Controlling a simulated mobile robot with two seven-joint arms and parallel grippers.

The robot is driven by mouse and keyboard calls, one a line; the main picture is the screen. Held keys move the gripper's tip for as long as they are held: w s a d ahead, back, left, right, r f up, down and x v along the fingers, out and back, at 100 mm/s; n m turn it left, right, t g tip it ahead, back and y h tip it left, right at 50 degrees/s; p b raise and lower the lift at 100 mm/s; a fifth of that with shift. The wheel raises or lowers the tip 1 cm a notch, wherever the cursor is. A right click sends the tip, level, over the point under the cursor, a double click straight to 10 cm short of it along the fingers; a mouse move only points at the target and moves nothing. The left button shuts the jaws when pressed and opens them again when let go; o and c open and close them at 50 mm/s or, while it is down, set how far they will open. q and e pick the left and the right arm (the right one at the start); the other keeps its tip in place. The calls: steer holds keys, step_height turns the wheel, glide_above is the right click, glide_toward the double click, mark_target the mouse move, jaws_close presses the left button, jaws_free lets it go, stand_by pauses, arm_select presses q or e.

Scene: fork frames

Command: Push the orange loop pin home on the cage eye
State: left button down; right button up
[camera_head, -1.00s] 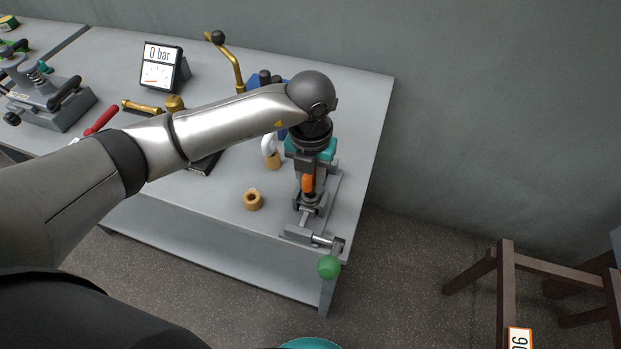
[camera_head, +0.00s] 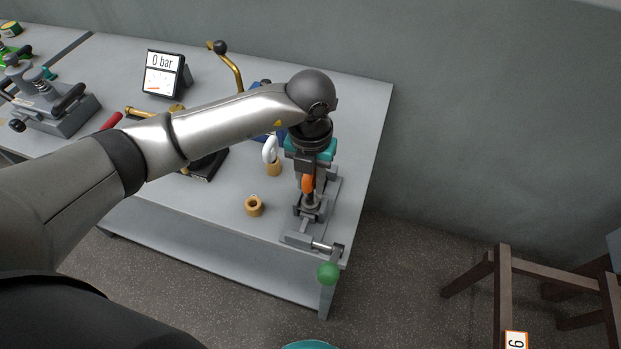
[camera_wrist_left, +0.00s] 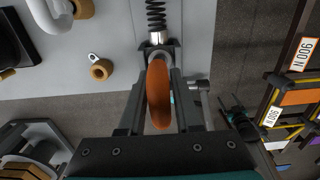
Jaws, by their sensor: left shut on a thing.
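The orange loop pin (camera_head: 308,183) is an orange ring held at the right end of the table. My left gripper (camera_head: 308,178) is shut on it, pointing down over a grey metal fixture (camera_head: 300,239). In the left wrist view the orange loop (camera_wrist_left: 159,95) sits between the two fingers of the left gripper (camera_wrist_left: 158,100). Its far end meets a grey metal part below a dark coil spring (camera_wrist_left: 156,15). The cage eye cannot be made out clearly, and how deep the pin sits is hidden. My right gripper is not in view.
A green knob (camera_head: 328,273) on a lever sticks out past the table's front edge. A brass padlock-like piece (camera_head: 273,168) with a white shackle and a brass collar (camera_head: 254,206) stand left of the fixture. A gauge (camera_head: 165,74) reads 0 bar. A brown wooden frame (camera_head: 503,290) stands right.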

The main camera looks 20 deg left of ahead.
mark_target(311, 193)
arm_select(q)
steer(key=shift+f+b, duration=1.75)
steer(key=shift+f, duration=0.4)
steer(key=shift+r+p, duration=1.7)
steer(key=shift+r, duration=0.45)
steer(key=shift+f, duration=0.2)
steer(key=shift+f+b, duration=0.3)
steer(key=shift+b, duration=0.1)
steer(key=shift+f+b, duration=1.45)
steer(key=shift+f, duration=0.35)
steer(key=shift+r, duration=0.15)
steer(key=shift+r+p, duration=1.8)
steer(key=shift+r, duration=0.35)
steer(key=shift+f+b, duration=0.6)
steer(key=shift+f, duration=0.15)
